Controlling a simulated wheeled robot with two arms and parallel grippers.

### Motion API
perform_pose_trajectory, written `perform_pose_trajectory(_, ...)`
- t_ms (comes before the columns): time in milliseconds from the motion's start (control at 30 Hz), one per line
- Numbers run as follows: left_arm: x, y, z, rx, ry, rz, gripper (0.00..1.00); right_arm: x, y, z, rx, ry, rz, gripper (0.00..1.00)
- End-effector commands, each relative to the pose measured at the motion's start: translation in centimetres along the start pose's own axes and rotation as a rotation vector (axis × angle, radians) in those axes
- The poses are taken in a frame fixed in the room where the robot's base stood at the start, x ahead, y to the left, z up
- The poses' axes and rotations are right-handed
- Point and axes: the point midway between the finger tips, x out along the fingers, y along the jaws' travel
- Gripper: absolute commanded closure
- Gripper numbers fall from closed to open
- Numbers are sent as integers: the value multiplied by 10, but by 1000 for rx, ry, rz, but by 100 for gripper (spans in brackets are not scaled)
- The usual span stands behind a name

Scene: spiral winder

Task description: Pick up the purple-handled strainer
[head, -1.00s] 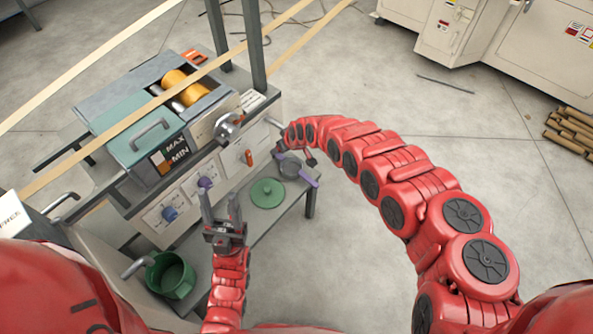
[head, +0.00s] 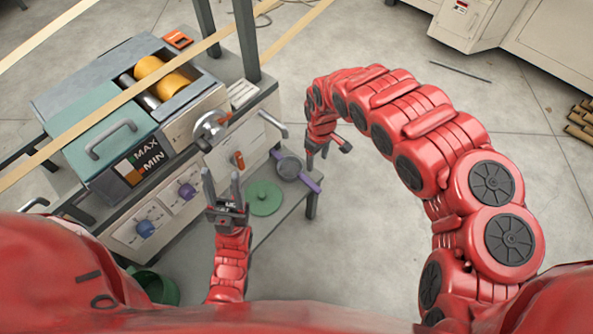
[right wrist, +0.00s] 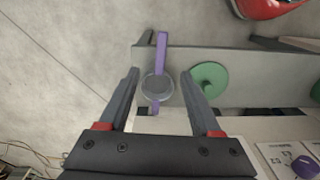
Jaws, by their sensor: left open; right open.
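The strainer, a grey round bowl with purple handles on two opposite sides, lies on the low grey shelf (head: 240,232); its bowl (head: 289,167) shows in the head view. My right gripper (head: 322,156) is open, just right of the strainer in that view. In the right wrist view the strainer (right wrist: 157,88) appears between the two open fingers, its longer purple handle (right wrist: 161,55) pointing up the picture; nothing is gripped. My left gripper (head: 222,176) is open and empty, fingers upward, in front of the machine's panel.
A green lid (head: 263,198) lies beside the strainer on the shelf. A green pot (head: 155,288) is partly hidden by my body at lower left. The winder machine (head: 150,110), with knobs and a crank, stands behind. Open floor (head: 400,250) lies to the right.

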Motion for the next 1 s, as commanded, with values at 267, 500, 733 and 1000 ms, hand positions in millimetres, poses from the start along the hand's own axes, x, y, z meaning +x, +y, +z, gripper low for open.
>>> perform_pose_trajectory(267,-15,1,2,0,0,0,50,46,-2,-1,0,2,-5,35)
perform_pose_trajectory(500,-22,1,4,0,0,0,50,94,-3,-1,1,3,-4,35)
perform_pose_trajectory(733,-26,1,4,0,0,0,50,124,-3,-1,-1,2,-3,35)
perform_pose_trajectory(1000,-28,1,5,0,0,0,50,133,-2,-1,0,1,0,35)
